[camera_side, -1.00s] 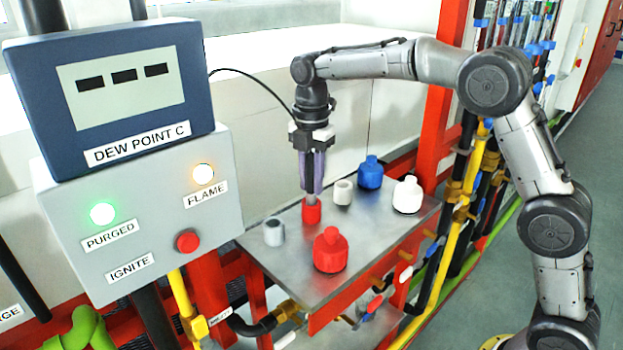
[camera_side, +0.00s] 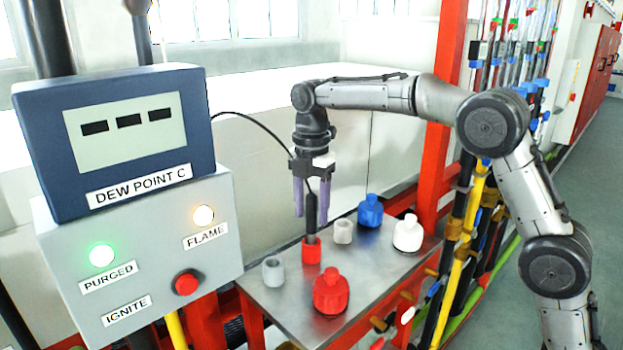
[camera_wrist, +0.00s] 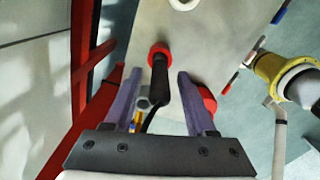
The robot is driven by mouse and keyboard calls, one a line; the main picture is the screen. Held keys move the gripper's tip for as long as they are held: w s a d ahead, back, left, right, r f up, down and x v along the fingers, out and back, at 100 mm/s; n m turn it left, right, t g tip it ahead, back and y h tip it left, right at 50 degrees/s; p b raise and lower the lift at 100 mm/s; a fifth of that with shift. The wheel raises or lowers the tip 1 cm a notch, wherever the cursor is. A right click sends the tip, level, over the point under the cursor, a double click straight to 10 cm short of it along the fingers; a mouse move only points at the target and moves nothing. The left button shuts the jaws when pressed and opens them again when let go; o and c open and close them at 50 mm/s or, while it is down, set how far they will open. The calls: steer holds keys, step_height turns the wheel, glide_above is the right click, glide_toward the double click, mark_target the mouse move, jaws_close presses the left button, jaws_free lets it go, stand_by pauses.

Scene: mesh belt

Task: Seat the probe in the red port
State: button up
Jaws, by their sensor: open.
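The probe (camera_side: 311,212) is a black rod with a black cable. It stands upright in the red port (camera_side: 311,252), a short red cylinder on the metal shelf. The probe's lower end is hidden inside the port. My gripper (camera_side: 311,206) is open, with its purple fingers on either side of the probe's upper part and gaps showing. In the wrist view the probe (camera_wrist: 159,80) runs up to the red ring of the port (camera_wrist: 159,50), between my spread fingers (camera_wrist: 156,74).
The metal shelf (camera_side: 375,265) also bears a grey port (camera_side: 273,271), a white port (camera_side: 343,231), a red cap (camera_side: 331,291), a blue cap (camera_side: 370,210) and a white cap (camera_side: 408,233). A grey control box (camera_side: 140,260) stands to the left, and a red post (camera_side: 448,120) behind right.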

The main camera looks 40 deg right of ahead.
step_height(320, 180, up, 9)
steer(key=shift+f, duration=0.1)
steer(key=shift+r, duration=0.35)
steer(key=shift+s+d+r, duration=0.1)
steer(key=shift+s+r, duration=0.15)
steer(key=shift+s, duration=0.1)
steer(key=s+d+m+t, duration=0.3)
steer(key=s+m, duration=0.8)
steer(key=s, duration=0.4)
steer(key=s+d+f+m+t, duration=0.1)
steer(key=s+f+m+t, duration=0.1)
steer(key=s+f+m, duration=0.8)
steer(key=s+f, duration=0.1)
steer(key=s, duration=0.5)
steer(key=shift+d+f+t, duration=0.2)
steer(key=shift+d+t, duration=0.1)
steer(key=shift+d, duration=0.05)
